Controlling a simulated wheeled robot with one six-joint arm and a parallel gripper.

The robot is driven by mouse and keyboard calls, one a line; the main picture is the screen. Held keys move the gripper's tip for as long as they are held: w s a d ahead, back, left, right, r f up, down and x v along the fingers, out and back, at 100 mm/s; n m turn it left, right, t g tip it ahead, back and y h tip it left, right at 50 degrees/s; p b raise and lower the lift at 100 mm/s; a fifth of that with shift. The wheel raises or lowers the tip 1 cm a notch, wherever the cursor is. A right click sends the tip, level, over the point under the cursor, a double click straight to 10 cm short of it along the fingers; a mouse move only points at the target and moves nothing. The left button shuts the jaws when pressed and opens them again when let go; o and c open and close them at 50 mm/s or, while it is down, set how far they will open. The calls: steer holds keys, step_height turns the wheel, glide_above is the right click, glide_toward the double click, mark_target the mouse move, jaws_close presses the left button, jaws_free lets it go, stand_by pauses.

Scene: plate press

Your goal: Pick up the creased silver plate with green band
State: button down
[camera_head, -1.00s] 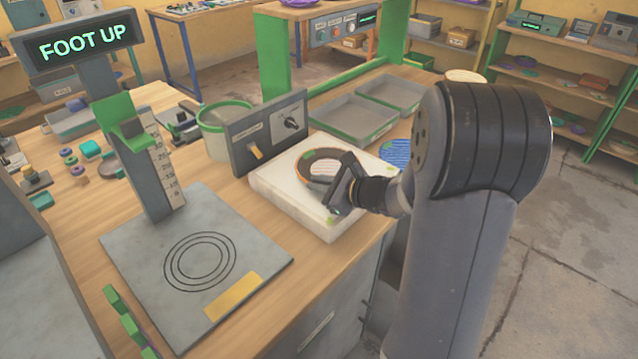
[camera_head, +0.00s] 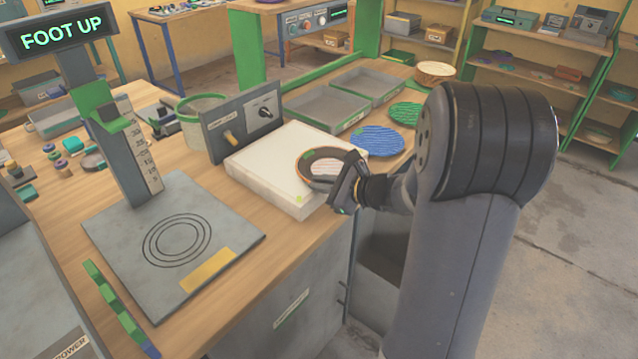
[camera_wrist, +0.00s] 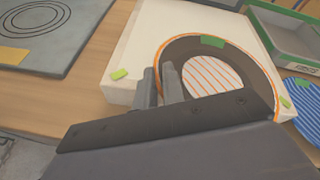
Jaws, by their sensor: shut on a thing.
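My gripper (camera_head: 345,182) is shut on the near rim of a round plate (camera_head: 322,160). The plate has a dark grey band, an orange rim, a pale centre with orange stripes and a small green patch. It is over the right part of a white block (camera_head: 262,160); whether it touches the block I cannot tell. In the wrist view my gripper's fingers (camera_wrist: 160,88) meet the left edge of this plate (camera_wrist: 205,75). I see no plate that is clearly silver with a green band.
A blue striped plate (camera_head: 380,141) and a green plate (camera_head: 406,114) lie right of the block. Grey trays (camera_head: 328,110) stand behind. A control box (camera_head: 240,122) borders the block at the back left. Bare floor lies at right.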

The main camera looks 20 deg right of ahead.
steer(key=shift+s+d, duration=0.15)
steer(key=shift+s, duration=0.1)
steer(key=c, duration=1.4)
jaws_free()
steer(key=shift+f, duration=0.1)
steer(key=shift+c, duration=0.2)
steer(key=v, duration=1.1)
steer(key=shift+w, duration=0.2)
steer(key=shift+c, duration=0.4)
